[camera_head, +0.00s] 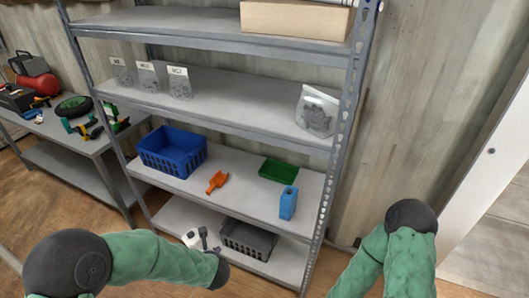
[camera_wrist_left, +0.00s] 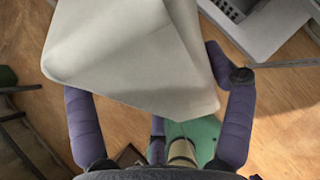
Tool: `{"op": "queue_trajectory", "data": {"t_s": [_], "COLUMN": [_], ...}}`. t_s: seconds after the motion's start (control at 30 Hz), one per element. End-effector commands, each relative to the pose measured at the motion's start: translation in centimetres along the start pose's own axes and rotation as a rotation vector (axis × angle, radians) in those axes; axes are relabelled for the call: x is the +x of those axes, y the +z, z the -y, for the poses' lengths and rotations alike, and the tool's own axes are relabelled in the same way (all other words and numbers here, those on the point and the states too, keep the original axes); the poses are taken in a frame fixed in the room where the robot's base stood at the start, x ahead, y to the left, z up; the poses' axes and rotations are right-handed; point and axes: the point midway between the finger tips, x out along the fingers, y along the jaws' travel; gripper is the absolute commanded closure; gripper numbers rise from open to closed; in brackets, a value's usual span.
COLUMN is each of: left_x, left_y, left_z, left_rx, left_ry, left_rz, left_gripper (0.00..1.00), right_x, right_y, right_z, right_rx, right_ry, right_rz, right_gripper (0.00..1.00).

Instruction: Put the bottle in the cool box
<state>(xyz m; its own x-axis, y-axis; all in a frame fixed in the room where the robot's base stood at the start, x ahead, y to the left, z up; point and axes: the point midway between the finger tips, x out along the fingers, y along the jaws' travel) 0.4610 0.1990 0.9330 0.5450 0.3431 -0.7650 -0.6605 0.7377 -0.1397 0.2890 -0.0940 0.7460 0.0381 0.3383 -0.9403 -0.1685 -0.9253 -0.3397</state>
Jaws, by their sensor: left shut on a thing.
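My left gripper (camera_wrist_left: 160,85) is shut on a large white, smooth object, which I take to be the bottle (camera_wrist_left: 130,50). One purple finger presses on each side, and the object fills much of the left wrist view. In the head view a small white part of the bottle (camera_head: 191,239) shows beside a dark finger of my left gripper (camera_head: 204,238), in front of the bottom shelf; my forearm hides the rest. I cannot make out a cool box in either view. My right gripper is out of sight; only part of that arm shows.
A grey metal shelf unit (camera_head: 245,198) holds a blue basket (camera_head: 172,155), an orange scoop (camera_head: 216,181), a green tray (camera_head: 278,170) and a blue container (camera_head: 288,203). A dark crate (camera_head: 247,239) stands on the bottom shelf. A table with tools (camera_head: 75,145) is at left.

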Motion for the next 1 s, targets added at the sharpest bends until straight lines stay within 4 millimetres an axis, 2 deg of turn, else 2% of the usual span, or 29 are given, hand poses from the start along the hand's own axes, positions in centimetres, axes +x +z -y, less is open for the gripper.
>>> {"op": "queue_trajectory", "data": {"t_s": [0.03,0.1,0.4,0.83,1.0], "left_x": [0.0,-0.3,-1.3,-1.6,-2.4], "left_y": [1.1,2.0,3.7,3.9,3.2], "left_z": [0.8,2.0,4.4,4.7,3.8], "left_rx": [0.068,0.167,0.4,0.431,0.43], "left_ry": [-0.065,-0.144,-0.329,-0.354,-0.354], "left_rz": [-0.007,-0.026,-0.071,-0.077,-0.076], "left_gripper": [0.7,0.7,0.7,0.7,0.7], "right_x": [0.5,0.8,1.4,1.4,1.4], "right_y": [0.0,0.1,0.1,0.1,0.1], "right_z": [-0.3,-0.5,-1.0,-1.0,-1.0], "right_rx": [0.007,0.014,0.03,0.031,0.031], "right_ry": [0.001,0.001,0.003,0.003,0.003], "right_rz": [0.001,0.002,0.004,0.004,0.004], "right_gripper": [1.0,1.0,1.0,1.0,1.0]}}
